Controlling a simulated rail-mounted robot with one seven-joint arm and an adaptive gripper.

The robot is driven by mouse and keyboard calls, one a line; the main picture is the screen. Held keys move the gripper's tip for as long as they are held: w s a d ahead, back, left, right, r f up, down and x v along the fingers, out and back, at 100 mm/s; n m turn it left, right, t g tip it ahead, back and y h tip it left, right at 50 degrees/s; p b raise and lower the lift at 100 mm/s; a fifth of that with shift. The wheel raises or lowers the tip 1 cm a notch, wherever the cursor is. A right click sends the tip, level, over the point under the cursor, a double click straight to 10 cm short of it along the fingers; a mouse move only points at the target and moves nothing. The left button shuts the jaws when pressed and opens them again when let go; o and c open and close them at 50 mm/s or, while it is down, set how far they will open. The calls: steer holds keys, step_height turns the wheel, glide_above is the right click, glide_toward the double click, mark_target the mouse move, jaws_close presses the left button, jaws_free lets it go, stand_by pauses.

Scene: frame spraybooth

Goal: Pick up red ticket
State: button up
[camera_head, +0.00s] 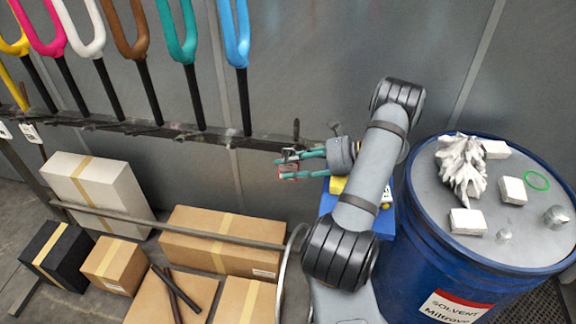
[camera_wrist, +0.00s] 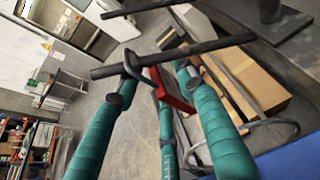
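The red ticket (camera_wrist: 172,92) is a thin red piece seen nearly edge-on in the wrist view. A bent dark wire hook (camera_wrist: 136,66) runs from the dark bar (camera_wrist: 190,52) toward it, and it appears to hang from this hook. In the head view the red-edged ticket (camera_head: 288,171) shows at the fingertips. My gripper (camera_head: 284,166) has teal fingers and reaches left toward the ticket. In the wrist view my gripper (camera_wrist: 156,82) has its fingertips apart around the ticket, with a gap on its left side. Contact on the right side is unclear.
A wall rail (camera_head: 170,130) carries several coloured forks (camera_head: 181,35) at upper left. Several cardboard boxes (camera_head: 215,240) lie below. A blue drum (camera_head: 420,235) with white blocks and a green ring (camera_head: 537,181) on top stands at right. A horizontal bar (camera_head: 180,225) crosses above the boxes.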

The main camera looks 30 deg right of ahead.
steer(key=shift+a+f, duration=0.1)
steer(key=shift+c, duration=1.3)
jaws_close()
